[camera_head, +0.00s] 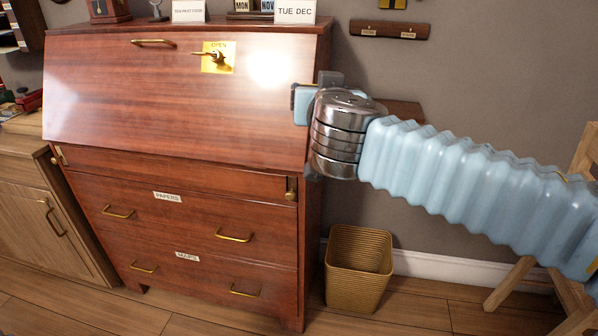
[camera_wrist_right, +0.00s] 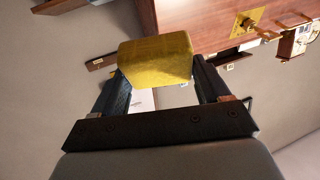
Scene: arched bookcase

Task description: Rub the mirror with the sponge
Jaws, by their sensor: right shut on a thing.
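My right gripper (camera_wrist_right: 160,76) is shut on a yellow sponge (camera_wrist_right: 157,58), held between its two dark fingers in the right wrist view. In the head view my right arm comes in from the right, and its wrist is beside the upper right edge of the desk. The fingers and the sponge are hidden there behind the wrist. I cannot make out a mirror in either view. My left gripper is not in view.
A reddish wooden desk (camera_head: 150,90) has its slanted lid closed, with a key (camera_head: 216,57) at a brass plate. A wicker bin (camera_head: 358,270) stands on the floor at its right. A wall rack (camera_head: 388,31) hangs above. A wooden cabinet (camera_head: 45,215) stands left.

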